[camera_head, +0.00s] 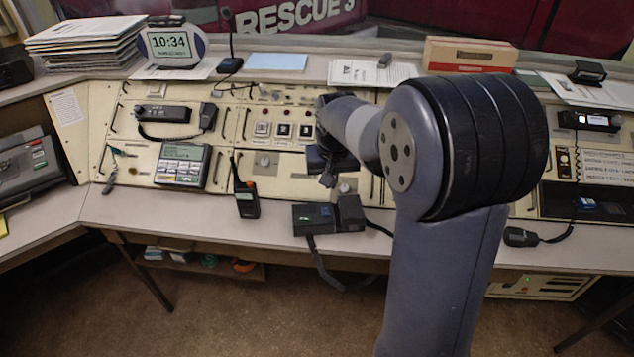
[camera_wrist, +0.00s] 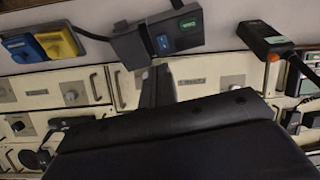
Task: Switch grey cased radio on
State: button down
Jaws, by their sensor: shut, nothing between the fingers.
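A dark grey box with a green and a blue button (camera_head: 318,217) lies on the desk's front ledge, joined to a darker block with a strap. It also shows at the top of the wrist view (camera_wrist: 172,36). A black handheld radio with an orange part (camera_head: 246,200) stands left of it, and top right in the wrist view (camera_wrist: 268,42). I cannot tell for certain which unit is the grey cased radio. My gripper (camera_head: 328,179) is shut and empty, above the console behind the buttoned box. Its fingers (camera_wrist: 156,82) point towards that box; contact cannot be told.
A radio with a handset (camera_head: 165,114) and a keypad unit (camera_head: 182,164) sit on the console at left. Another radio (camera_head: 590,121) is at right. Yellow and blue units (camera_wrist: 45,44) show in the wrist view. My arm hides the console's middle right.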

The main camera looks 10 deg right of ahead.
jog(key=shift+w+a+r, duration=0.1)
jog(key=shift+w+r, duration=0.3)
jog(key=shift+w, duration=0.4)
send_near(326, 213)
jog(key=x, duration=0.5)
jog(key=shift+w+p, duration=0.25)
jog(key=shift+p, duration=0.15)
jog(key=shift+x, duration=0.75)
jog(key=shift+s, duration=0.25)
jog(key=shift+f, duration=0.1)
